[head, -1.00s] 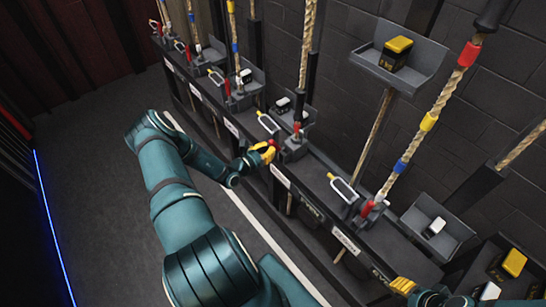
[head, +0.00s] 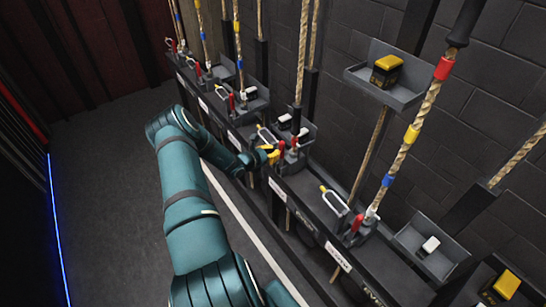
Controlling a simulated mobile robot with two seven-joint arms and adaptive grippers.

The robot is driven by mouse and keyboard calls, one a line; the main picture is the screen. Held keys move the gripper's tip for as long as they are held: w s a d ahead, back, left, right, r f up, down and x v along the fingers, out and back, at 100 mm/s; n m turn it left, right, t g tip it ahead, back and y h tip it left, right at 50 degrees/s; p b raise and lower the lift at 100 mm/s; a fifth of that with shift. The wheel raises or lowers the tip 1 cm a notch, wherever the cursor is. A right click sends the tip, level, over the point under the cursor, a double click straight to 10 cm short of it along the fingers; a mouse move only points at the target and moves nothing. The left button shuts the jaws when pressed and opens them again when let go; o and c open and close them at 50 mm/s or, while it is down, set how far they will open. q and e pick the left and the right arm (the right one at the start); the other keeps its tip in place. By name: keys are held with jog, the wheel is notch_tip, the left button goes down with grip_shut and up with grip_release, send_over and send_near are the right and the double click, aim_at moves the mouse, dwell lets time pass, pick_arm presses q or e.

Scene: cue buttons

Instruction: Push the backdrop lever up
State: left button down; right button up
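A row of red-handled levers stands along the dark rail (head: 310,205), each beside a rope and a yellow-tipped metal loop. The label text is too small to read, so I cannot tell which lever is the backdrop one. My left gripper (head: 268,154), with yellow fingers, is at the middle lever (head: 281,146), close to its red handle. I cannot tell whether it touches or grips the handle, or whether its fingers are open. A nearer lever (head: 356,223) stands to the right, clear of the gripper. My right gripper is not in view.
A grey tray with a yellow-topped block (head: 387,70) stands raised at the upper right. Another tray (head: 405,238) holds a small white-topped block. Thick ropes (head: 408,140) rise from the rail. Open dark floor (head: 100,190) lies to the left.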

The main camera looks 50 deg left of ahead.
pick_arm(q)
jog(key=shift+w+r, duration=0.1)
jog(key=shift+w, duration=0.3)
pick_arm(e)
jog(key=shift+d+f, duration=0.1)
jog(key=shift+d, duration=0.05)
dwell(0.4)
